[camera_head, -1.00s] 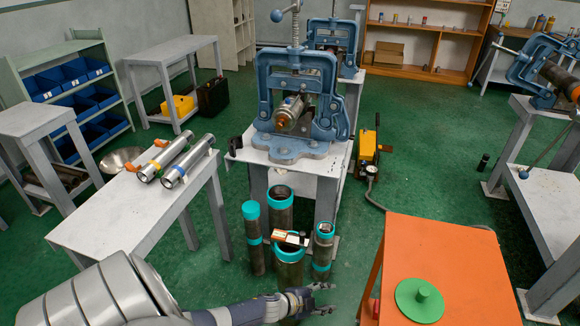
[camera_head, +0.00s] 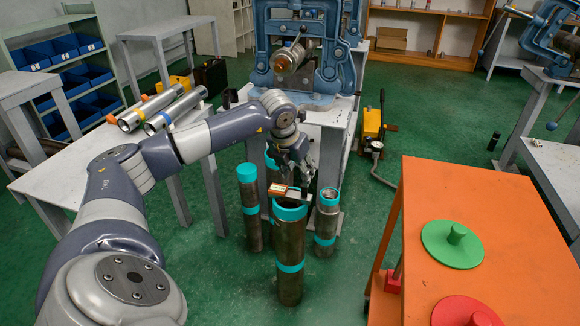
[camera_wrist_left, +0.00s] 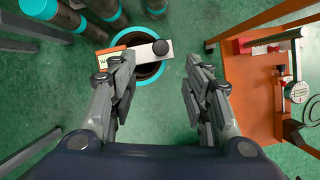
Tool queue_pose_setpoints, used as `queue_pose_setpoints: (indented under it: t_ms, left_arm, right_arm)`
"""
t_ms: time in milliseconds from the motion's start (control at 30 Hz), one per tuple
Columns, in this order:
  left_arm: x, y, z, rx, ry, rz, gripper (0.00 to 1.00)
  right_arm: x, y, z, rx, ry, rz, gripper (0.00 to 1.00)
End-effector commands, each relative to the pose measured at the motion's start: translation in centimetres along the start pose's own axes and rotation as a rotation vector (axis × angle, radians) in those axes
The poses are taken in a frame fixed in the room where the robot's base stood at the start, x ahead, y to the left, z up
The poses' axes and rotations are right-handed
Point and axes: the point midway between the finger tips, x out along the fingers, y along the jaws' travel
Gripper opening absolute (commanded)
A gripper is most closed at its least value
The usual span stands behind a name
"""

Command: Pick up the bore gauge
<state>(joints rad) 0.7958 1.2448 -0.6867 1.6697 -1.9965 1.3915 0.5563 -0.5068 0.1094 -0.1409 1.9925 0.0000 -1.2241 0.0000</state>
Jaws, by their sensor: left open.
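What looks like the bore gauge (camera_head: 291,192) is a small orange, white and silver piece lying across the mouth of an upright steel pipe (camera_head: 290,262) with teal bands. In the left wrist view the gauge (camera_wrist_left: 150,50) shows an orange, labelled end at left and a black knob. My left gripper (camera_head: 302,168) is just above it, pointing down, open and empty. In the left wrist view the gripper's fingers (camera_wrist_left: 161,72) stand apart, with the gauge beyond their tips and offset to the left. My right gripper is not in view.
Other teal-banded pipes (camera_head: 249,207) stand close around. The vise bench (camera_head: 328,117) is behind, and a table with two steel cylinders (camera_head: 180,108) is at left. An orange table (camera_head: 480,215) with green and red discs stands at right. Open green floor lies between.

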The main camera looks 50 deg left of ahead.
Motion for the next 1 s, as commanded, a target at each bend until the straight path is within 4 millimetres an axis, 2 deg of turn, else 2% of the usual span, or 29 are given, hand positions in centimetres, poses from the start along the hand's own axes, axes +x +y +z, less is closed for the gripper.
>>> queue_pose_setpoints:
  t_ms: [133, 367, 700, 1000]
  left_arm:
    - [2.7, -0.2, -0.1, -0.001, 0.004, -0.004, 0.44]
    - [4.6, -0.2, 0.1, 0.000, 0.002, -0.005, 0.44]
    - [9.1, 0.0, 0.6, 0.000, 0.002, -0.006, 0.44]
    - [9.5, 0.0, 0.7, 0.000, 0.002, -0.006, 0.44]
  right_arm:
    - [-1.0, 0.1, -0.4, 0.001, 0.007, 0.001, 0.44]
    - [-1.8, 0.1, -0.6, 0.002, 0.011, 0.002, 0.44]
    - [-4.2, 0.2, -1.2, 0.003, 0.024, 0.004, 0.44]
    - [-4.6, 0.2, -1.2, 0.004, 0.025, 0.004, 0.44]
